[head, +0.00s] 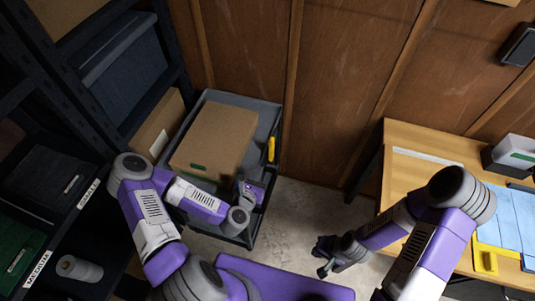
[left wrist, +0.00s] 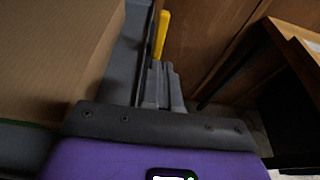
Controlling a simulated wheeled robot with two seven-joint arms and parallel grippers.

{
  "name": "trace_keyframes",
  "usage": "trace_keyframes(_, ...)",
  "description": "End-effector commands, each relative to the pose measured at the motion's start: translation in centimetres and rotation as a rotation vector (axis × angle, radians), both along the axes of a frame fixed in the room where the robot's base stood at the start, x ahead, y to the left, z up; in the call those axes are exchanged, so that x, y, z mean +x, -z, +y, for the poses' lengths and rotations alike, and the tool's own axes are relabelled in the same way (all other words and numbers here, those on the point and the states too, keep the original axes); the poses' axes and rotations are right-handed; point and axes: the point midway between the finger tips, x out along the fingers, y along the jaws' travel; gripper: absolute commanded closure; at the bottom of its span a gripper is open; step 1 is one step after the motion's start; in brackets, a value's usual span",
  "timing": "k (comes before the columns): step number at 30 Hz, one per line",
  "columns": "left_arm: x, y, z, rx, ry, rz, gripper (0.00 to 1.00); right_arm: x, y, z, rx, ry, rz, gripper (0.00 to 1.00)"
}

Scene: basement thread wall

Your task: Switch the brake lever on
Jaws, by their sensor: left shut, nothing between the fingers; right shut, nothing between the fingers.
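The brake lever looks to be the slim yellow handle (head: 271,149) on the right side of a grey cart (head: 268,112). The yellow handle also shows in the left wrist view (left wrist: 161,34), just beyond my fingertips, and its lower end is hidden behind them. My left gripper (head: 247,184) is over the front right part of the cart, nearer to me than the lever. Its fingers (left wrist: 160,80) are shut and empty; I cannot tell whether they touch the lever. My right gripper (head: 322,268) is shut and empty, low over the floor right of the cart.
A cardboard box (head: 215,138) lies on the cart, left of the lever. A dark shelf rack (head: 75,120) stands at the left, a wooden table (head: 405,137) at the right. The wooden wall (head: 340,75) is behind. Bare floor (head: 305,205) lies between cart and table.

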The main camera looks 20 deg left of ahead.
Motion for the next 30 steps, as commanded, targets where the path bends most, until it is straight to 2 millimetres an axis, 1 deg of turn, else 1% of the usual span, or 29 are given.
trace_keyframes(1, 0.7, 0.6, 0.0, 0.002, 0.000, -0.004, 1.00, 0.0, 1.0, 0.0, 0.000, 0.000, 0.000, 1.00)
trace_keyframes(3, 2.3, 0.8, -0.1, 0.002, -0.001, -0.004, 1.00, 0.0, 0.6, 0.0, 0.000, 0.000, 0.000, 1.00)
trace_keyframes(9, 6.5, 2.0, -0.3, 0.002, 0.000, -0.003, 1.00, 0.0, 0.9, 0.0, 0.000, 0.000, 0.000, 1.00)
trace_keyframes(11, 7.5, 2.4, -0.2, 0.001, -0.002, -0.003, 1.00, 0.0, 1.0, 0.0, 0.000, 0.000, 0.000, 1.00)
trace_keyframes(15, 9.7, 2.3, -0.4, 0.001, -0.001, -0.003, 1.00, 0.0, 1.1, 0.0, 0.000, 0.000, 0.000, 1.00)
trace_keyframes(18, 10.7, 2.3, -0.4, 0.001, 0.000, 0.000, 1.00, 0.0, 1.1, 0.0, 0.000, 0.000, 0.000, 1.00)
trace_keyframes(21, 11.2, 2.3, -0.4, 0.000, 0.000, 0.000, 1.00, 0.0, 1.1, 0.0, 0.000, 0.000, 0.000, 1.00)
trace_keyframes(30, 11.4, 2.3, -0.4, 0.000, 0.001, 0.000, 1.00, 0.0, 1.1, 0.0, 0.000, 0.000, 0.000, 1.00)
